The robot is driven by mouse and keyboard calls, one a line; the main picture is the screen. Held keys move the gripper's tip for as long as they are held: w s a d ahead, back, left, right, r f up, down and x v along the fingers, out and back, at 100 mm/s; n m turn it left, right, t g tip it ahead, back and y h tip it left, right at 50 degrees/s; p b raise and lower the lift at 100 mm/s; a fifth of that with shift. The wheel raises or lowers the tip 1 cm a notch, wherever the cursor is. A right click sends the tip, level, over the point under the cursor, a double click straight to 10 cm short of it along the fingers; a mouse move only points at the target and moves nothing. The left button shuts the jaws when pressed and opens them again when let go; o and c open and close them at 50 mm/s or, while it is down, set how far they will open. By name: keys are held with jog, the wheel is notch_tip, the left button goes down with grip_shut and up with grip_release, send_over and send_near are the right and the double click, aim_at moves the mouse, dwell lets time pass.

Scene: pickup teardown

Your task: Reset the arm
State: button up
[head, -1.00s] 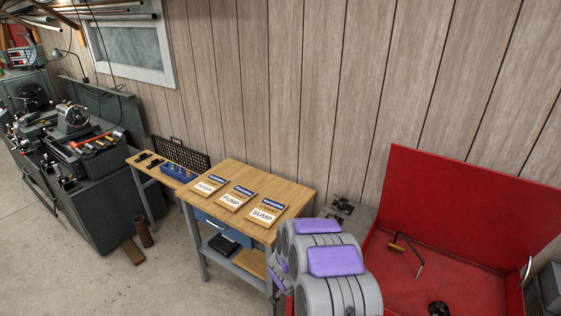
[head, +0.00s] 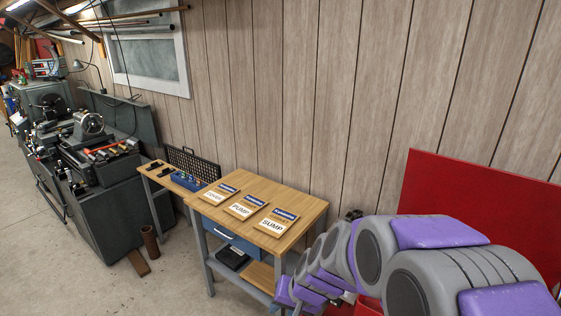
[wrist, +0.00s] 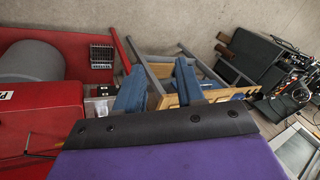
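My arm, grey with purple pads, reaches across the lower right of the head view, in front of the red panel and right of the wooden worktable. Its far end lies low, near the table's right side, and I cannot make out the gripper there. In the wrist view my gripper (wrist: 158,66) shows two blue fingers standing apart, with nothing visible held between them. The black and purple wrist housing fills the bottom of that view.
The wooden worktable (head: 250,185) bears three labelled boards, COVER (head: 215,198), PUMP (head: 241,210) and SUMP (head: 271,225). A blue tray (head: 188,181) sits on a small side table. A lathe (head: 95,155) stands at left. The red panel (head: 480,195) stands at right. Floor at lower left is mostly clear.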

jog(key=s+d+g+h+b, duration=0.1)
jog(key=s+d, duration=0.3)
jog(key=s, duration=0.5)
jog(key=s+d+n+g+h+b, duration=0.1)
jog(key=s+d+g+b, duration=0.1)
jog(key=s, duration=0.7)
jog(key=s+d+g+h+b, duration=0.1)
jog(key=s+d+h+b, duration=0.1)
jog(key=s+d, duration=0.5)
jog(key=s, duration=0.3)
jog(key=shift+r+n+g+b, duration=0.3)
jog(key=shift+r+n+b, duration=0.05)
jog(key=shift+n+b, duration=0.05)
jog(key=shift+d, duration=0.1)
